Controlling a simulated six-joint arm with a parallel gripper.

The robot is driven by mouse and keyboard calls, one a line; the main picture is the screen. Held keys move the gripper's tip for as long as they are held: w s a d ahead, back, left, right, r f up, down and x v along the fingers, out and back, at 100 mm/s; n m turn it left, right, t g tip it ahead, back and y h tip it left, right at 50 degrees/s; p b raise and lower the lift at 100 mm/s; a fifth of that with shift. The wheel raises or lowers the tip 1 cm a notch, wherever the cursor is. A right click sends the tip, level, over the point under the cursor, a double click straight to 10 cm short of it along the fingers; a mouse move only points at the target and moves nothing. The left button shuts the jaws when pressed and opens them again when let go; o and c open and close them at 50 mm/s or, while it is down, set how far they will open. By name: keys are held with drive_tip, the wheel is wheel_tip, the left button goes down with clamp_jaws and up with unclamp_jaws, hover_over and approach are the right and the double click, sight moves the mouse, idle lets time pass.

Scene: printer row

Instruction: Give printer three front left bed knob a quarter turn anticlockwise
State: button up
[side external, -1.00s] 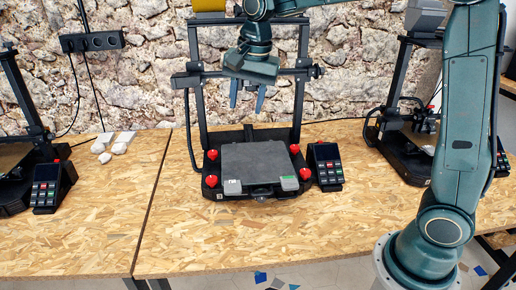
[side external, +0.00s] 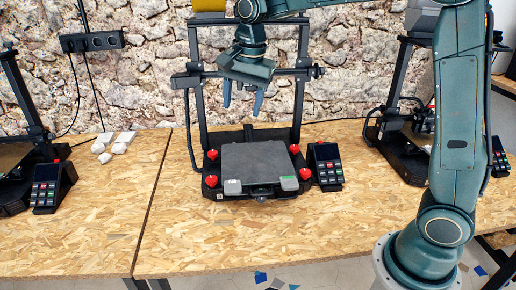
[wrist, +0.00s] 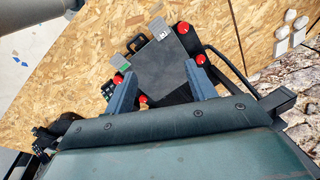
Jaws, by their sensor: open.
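The middle printer (side external: 258,165) has a grey bed with a red knob at each corner. Its front left knob (side external: 211,181) stands beside the white-tagged bed corner; in the wrist view this knob (wrist: 183,28) is near the top. My gripper (side external: 242,109) is open and empty, above and behind the bed in front of the printer's upright frame. In the wrist view my gripper (wrist: 160,72) has its fingers apart over the bed, away from the front left knob. The fingers touch no knob.
The back left knob (side external: 212,154), back right knob (side external: 294,148) and front right knob (side external: 305,173) sit around the bed. A control panel (side external: 325,166) stands at its right. Other printers flank it. The wooden table (side external: 230,240) is clear in front.

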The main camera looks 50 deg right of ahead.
drive_tip(key=w+f+m+g, duration=0.1)
drive_tip(key=w+f+m, duration=0.5)
drive_tip(key=w, duration=0.2)
drive_tip(key=m+g, duration=0.1)
drive_tip(key=m, duration=0.5)
hover_over(212, 179)
wheel_tip(212, 179, down, 7)
drive_tip(key=shift+w, duration=0.15)
drive_tip(key=shift+f, duration=0.15)
drive_tip(key=shift+f, duration=6.8)
drive_tip(key=c, duration=1)
